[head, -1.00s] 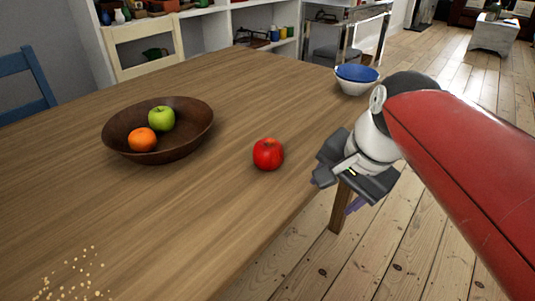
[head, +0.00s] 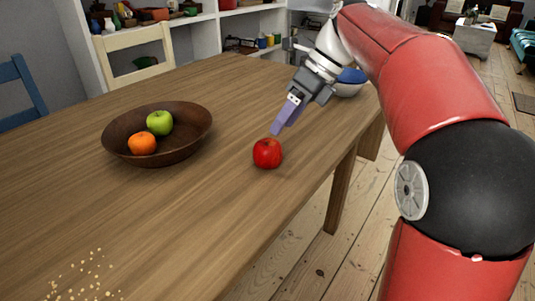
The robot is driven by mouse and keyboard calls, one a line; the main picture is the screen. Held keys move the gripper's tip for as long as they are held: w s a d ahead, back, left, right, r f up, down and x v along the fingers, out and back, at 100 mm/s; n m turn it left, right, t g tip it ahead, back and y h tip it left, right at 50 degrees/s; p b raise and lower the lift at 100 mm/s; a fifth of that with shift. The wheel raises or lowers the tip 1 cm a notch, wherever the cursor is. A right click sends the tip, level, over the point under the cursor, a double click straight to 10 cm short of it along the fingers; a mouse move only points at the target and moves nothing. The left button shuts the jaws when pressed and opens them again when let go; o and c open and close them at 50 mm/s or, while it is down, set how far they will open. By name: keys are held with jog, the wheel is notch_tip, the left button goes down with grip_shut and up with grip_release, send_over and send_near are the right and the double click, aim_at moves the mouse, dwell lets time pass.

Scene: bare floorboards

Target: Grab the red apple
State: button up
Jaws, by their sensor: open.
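The red apple (head: 267,154) stands upright on the wooden table, right of the brown bowl. My gripper (head: 281,128) is over the table, just above and behind the apple in the head view, with its purple fingers pointing down toward it. The gripper is open and holds nothing. The fingers overlap one another from this side, so the gap between them is hidden. I cannot tell whether a fingertip touches the apple; a small gap seems to show.
A brown bowl (head: 190,146) holds a green apple (head: 159,123) and an orange (head: 142,143). A blue and white bowl (head: 350,82) stands at the far right edge, partly behind my arm. Crumbs (head: 80,280) lie at the front left. The table around the red apple is clear.

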aim_at(274, 142)
jog(key=x, duration=0.3)
jog(key=b+x, duration=0.1)
jog(key=x, duration=0.3)
jog(key=shift+s+d+f, duration=0.1)
jog(key=shift+d, duration=0.15)
jog(key=c, duration=0.7)
